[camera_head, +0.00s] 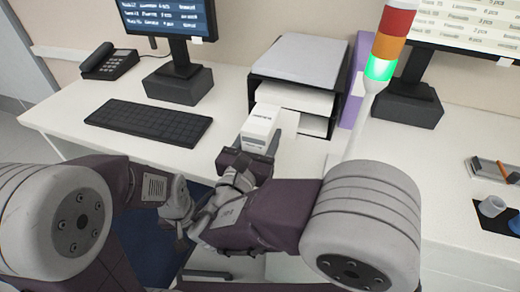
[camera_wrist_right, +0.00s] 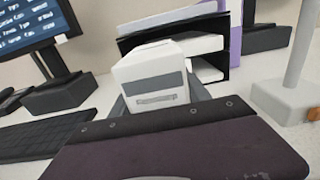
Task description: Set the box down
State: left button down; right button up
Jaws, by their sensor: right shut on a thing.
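The box is a small white carton with a grey band and dark print. In the head view the box (camera_head: 260,128) is in front of the paper tray, and it also shows in the right wrist view (camera_wrist_right: 153,82). My right gripper (camera_head: 252,154) is shut on the box, with fingers on both sides of it in the right wrist view (camera_wrist_right: 160,100). The box looks roughly upright; whether its underside touches the desk is hidden.
The white desk (camera_head: 75,112) holds a black keyboard (camera_head: 150,122), a monitor (camera_head: 170,20) and a phone (camera_head: 108,62). A paper tray (camera_head: 300,75) stands behind the box. A signal light pole (camera_head: 365,105) rises at its right. Desk surface is clear between keyboard and tray.

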notch_tip(320, 180, down, 4)
jog(key=shift+f+b, duration=0.1)
jog(key=shift+b, duration=0.8)
jog(key=o, duration=1.5)
jog(key=shift+c, duration=0.2)
jog(key=shift+s+r, duration=0.1)
jog(key=shift+r, duration=0.15)
jog(key=p+v, duration=0.1)
jog(key=v, duration=0.6)
jog(key=shift+s+a, duration=0.1)
jog(key=shift+s, duration=0.05)
